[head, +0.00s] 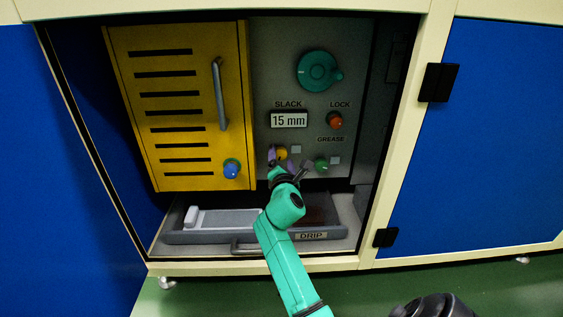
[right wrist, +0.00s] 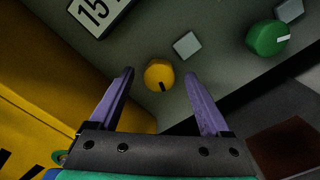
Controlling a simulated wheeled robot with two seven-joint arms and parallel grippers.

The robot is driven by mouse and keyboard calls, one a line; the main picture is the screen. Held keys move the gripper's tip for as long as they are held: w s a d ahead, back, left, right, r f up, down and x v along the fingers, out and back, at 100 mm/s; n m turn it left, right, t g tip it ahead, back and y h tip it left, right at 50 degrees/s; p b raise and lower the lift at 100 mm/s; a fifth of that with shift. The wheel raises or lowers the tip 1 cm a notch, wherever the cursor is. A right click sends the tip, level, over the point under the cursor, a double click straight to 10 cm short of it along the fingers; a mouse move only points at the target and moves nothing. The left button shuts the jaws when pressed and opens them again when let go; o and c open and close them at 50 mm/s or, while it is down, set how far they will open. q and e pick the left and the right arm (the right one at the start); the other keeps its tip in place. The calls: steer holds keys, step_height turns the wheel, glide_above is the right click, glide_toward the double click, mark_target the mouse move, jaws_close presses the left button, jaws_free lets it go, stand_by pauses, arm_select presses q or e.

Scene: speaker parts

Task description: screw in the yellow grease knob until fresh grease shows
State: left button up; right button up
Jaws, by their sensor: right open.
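The yellow grease knob (head: 282,153) sits low on the grey panel, left of a small pale square window (head: 295,149). In the right wrist view the knob (right wrist: 159,75) has a dark pointer mark toward its lower edge, and the window (right wrist: 187,45) is plain grey. My right gripper (head: 289,161) is in front of the panel at the knob. In the right wrist view its purple fingers (right wrist: 160,74) are open, one on each side of the knob, with gaps on both sides. My left gripper is not in view.
A green knob (head: 321,165) with its own square window is close on the right. A red lock knob (head: 335,121), a teal wheel (head: 317,71) and a 15 mm slack display (head: 289,120) are above. The yellow louvred door (head: 178,105) is left; a grey drip tray (head: 270,238) lies below.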

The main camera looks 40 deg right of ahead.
steer(key=shift+w+d, duration=0.5)
steer(key=shift+w, duration=0.05)
jaws_close()
steer(key=m, duration=0.3)
steer(key=shift+m+p, duration=0.3)
steer(key=shift+p, duration=0.1)
steer(key=m, duration=0.5)
steer(key=shift+f, duration=0.2)
jaws_free()
